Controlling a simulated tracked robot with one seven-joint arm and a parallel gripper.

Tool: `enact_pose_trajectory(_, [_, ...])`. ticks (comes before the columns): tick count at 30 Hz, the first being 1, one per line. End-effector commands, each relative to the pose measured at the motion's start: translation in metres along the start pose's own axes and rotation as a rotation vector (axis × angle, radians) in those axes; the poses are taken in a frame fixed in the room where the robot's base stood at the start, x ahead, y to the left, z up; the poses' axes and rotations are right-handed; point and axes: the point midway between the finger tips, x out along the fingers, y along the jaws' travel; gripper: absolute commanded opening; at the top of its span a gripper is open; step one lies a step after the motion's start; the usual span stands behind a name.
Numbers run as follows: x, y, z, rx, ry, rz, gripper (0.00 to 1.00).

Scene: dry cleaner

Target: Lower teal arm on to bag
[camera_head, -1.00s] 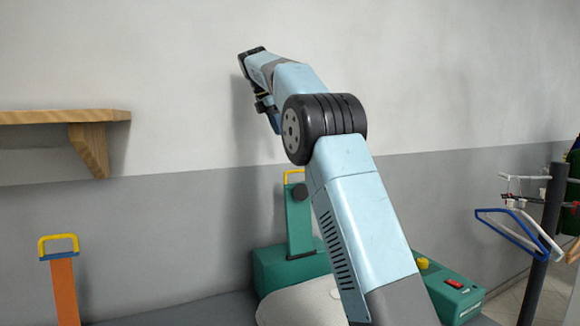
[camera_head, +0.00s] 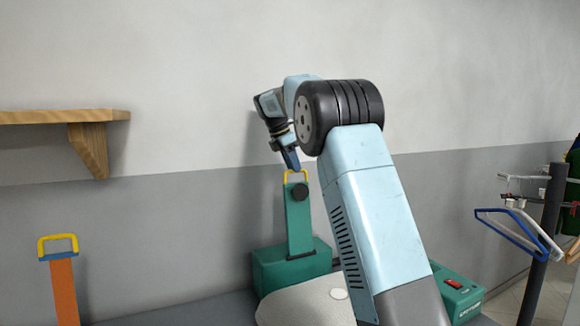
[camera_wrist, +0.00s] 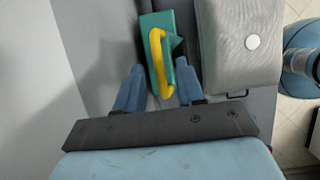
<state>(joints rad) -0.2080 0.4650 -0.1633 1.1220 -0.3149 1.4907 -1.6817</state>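The teal arm (camera_head: 299,222) stands upright on its teal base (camera_head: 278,271), with a yellow handle (camera_head: 287,178) at its top. In the wrist view the yellow handle (camera_wrist: 158,62) shows between my two blue fingers. My gripper (camera_head: 291,160) points down and is open, its fingertips at about the height of the handle's top. In the wrist view my gripper (camera_wrist: 160,76) has clear gaps beside the handle; I see no contact. The pale grey bag (camera_head: 300,304), with a white disc, lies right of the teal arm; it also shows in the wrist view (camera_wrist: 225,40). My arm partly hides it.
An orange arm (camera_head: 64,290) with a yellow handle stands at the far left. A wooden shelf (camera_head: 60,117) is on the wall above it. A teal housing with a red switch (camera_head: 454,284) is at the right. A rack with hangers (camera_head: 520,235) stands further right.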

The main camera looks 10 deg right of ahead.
Motion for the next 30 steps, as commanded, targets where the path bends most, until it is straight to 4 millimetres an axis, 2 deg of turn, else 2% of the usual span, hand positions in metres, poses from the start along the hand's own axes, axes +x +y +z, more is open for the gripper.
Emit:
enact_pose_trajectory(4, [0.0068,-0.0001,0.0002,0.001,0.0,0.001,0.38])
enact_pose_trajectory(12, [0.008,0.0,0.0001,0.001,0.0,0.001,0.38])
enact_pose_trajectory(24, [0.0078,0.0,0.0,0.001,0.0,0.001,0.01])
enact_pose_trajectory(30, [0.0078,-0.0001,0.0,0.001,0.0,0.0,0.0])
